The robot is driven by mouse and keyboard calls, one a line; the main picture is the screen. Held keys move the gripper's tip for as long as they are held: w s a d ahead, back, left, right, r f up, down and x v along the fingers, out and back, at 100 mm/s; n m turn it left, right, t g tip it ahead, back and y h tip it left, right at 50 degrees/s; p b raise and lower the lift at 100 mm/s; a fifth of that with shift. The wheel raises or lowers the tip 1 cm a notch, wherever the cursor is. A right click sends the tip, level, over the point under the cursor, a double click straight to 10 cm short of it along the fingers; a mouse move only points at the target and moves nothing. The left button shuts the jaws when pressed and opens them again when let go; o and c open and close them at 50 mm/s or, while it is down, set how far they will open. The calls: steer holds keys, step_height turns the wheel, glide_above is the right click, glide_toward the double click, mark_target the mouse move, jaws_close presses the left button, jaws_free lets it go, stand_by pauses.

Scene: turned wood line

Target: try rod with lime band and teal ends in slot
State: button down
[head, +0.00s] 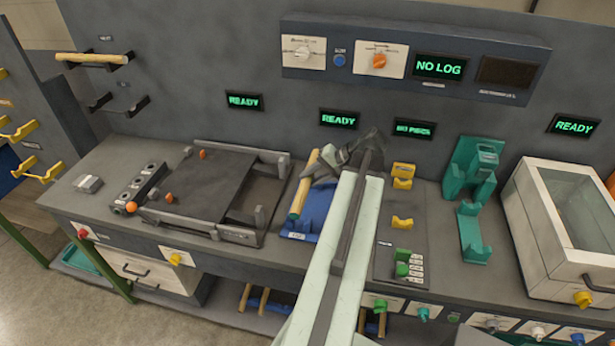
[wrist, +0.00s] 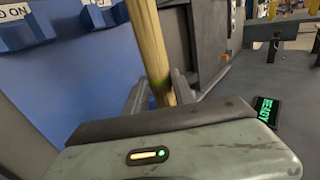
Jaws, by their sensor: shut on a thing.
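My gripper (wrist: 162,95) is shut on a pale wooden rod (wrist: 152,45) in the wrist view. A trace of lime shows on the rod between the fingers. The rod's ends are out of that view or hidden, so I cannot see teal. In the head view my gripper (head: 328,165) is over the back of a blue fixture (head: 320,205) on the bench. A pale rod (head: 301,197) slants along the fixture's left side, its upper part close to my gripper. I cannot tell which opening is the slot.
A dark framed platform (head: 205,180) with orange knobs stands left of the blue fixture. To the right are a panel with yellow and green supports (head: 402,222), a teal fixture (head: 473,235) and a white lidded box (head: 560,225). A rod (head: 95,58) rests on wall hooks at upper left.

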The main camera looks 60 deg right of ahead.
steer(key=shift+w+a+f+b, duration=0.1)
steer(key=shift+f+b, duration=2.65)
steer(key=shift+f, duration=0.2)
steer(key=c, duration=1)
jaws_free()
steer(key=shift+o, duration=0.2)
steer(key=p+v, duration=0.5)
steer(key=v, duration=0.3)
steer(key=shift+p, duration=0.35)
